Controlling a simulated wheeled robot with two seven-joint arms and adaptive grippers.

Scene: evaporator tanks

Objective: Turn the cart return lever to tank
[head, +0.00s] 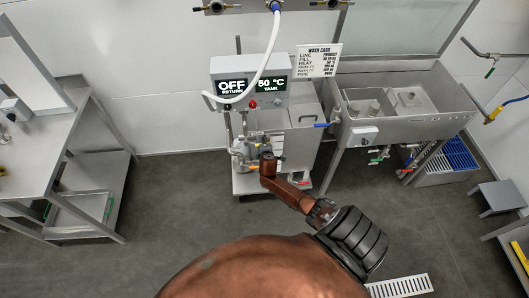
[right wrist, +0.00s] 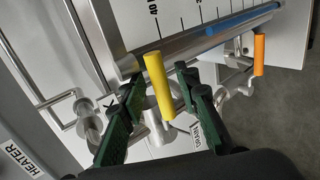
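The cart (head: 315,150) stands against the back wall under a display box reading OFF RETURN and 50 °C TANK. In the right wrist view, a yellow lever (right wrist: 158,85) stands out from the cart's pipework. My right gripper (right wrist: 160,92) is open, with one dark green finger on each side of the yellow lever. I cannot tell whether either finger touches it. A label ending in K shows by the left finger, the rest hidden. A DRAIN label is partly covered by the right finger. In the head view my right arm reaches the cart's front; its gripper is mostly hidden. My left gripper is not in view.
An orange lever (right wrist: 259,55) sits to the right of the gripper, and a HEATER label (right wrist: 24,161) is at lower left. A white hose (head: 262,65) hangs over the display box (head: 250,107). A sink (head: 420,100) stands right of the cart, a steel table (head: 40,150) at left. Floor between is clear.

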